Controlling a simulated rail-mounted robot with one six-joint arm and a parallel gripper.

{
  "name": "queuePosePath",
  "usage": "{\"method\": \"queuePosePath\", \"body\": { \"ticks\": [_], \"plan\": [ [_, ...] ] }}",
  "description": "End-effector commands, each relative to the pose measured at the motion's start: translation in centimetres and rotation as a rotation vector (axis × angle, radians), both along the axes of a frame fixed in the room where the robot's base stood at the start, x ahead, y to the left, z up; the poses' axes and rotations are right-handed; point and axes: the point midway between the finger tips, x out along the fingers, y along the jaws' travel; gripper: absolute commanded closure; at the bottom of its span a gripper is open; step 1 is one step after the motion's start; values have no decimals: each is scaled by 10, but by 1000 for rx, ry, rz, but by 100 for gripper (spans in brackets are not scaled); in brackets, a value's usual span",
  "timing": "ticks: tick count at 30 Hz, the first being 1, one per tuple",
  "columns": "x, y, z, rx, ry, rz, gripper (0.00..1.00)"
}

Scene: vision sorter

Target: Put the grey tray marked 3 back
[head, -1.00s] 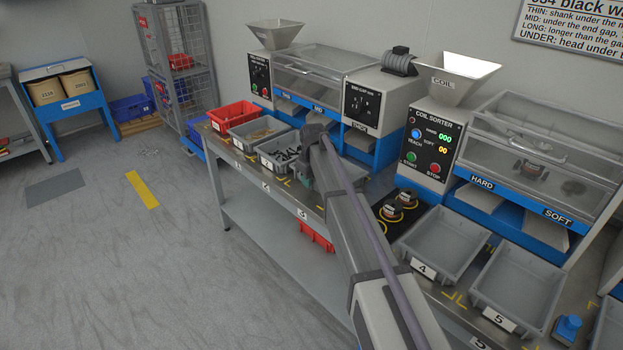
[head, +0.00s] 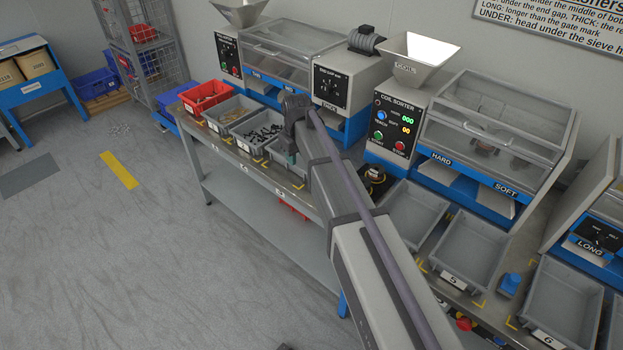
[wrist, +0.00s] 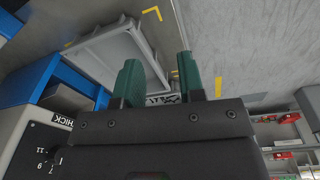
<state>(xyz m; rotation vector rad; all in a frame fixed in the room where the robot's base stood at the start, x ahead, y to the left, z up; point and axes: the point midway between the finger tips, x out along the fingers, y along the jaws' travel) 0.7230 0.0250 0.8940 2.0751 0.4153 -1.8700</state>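The grey tray that stands at the bench mark 3 (head: 274,153) is partly hidden behind my gripper (head: 291,156) in the head view. In the wrist view a grey tray (wrist: 152,48) lies just beyond the fingers and looks empty. My gripper (wrist: 160,82) shows two green fingers standing apart with a clear gap. The tray's rim passes behind the left finger and into the gap. I see no grip on it, though contact is hard to tell. The tray's own number is not readable.
Left of it stand a grey tray of black screws (head: 257,133), another grey tray (head: 230,112) and a red bin (head: 206,95). A coil sorter (head: 398,122) stands behind, right of it. Empty trays (head: 466,250) line the right. Yellow marks lie on the bench.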

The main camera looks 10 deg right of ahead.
Motion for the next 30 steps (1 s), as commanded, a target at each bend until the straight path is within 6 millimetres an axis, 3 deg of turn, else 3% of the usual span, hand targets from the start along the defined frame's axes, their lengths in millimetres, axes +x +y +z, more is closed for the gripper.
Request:
{"method": "queuePosePath", "body": {
  "ticks": [1, 3, 6, 9, 17, 23, 30],
  "plan": [
    [-72, -8, 0, 6, 19, -74, 64],
    [-146, -15, 0, 12, 49, -196, 64],
    [-226, -22, 0, 17, 83, -337, 64],
    [-263, -25, 0, 17, 101, -417, 64],
    [-264, -25, 0, 17, 105, -435, 64],
    [-263, -25, 41, 17, 105, -434, 64],
    [-263, -25, 33, 17, 105, -433, 64]
  ]
}}
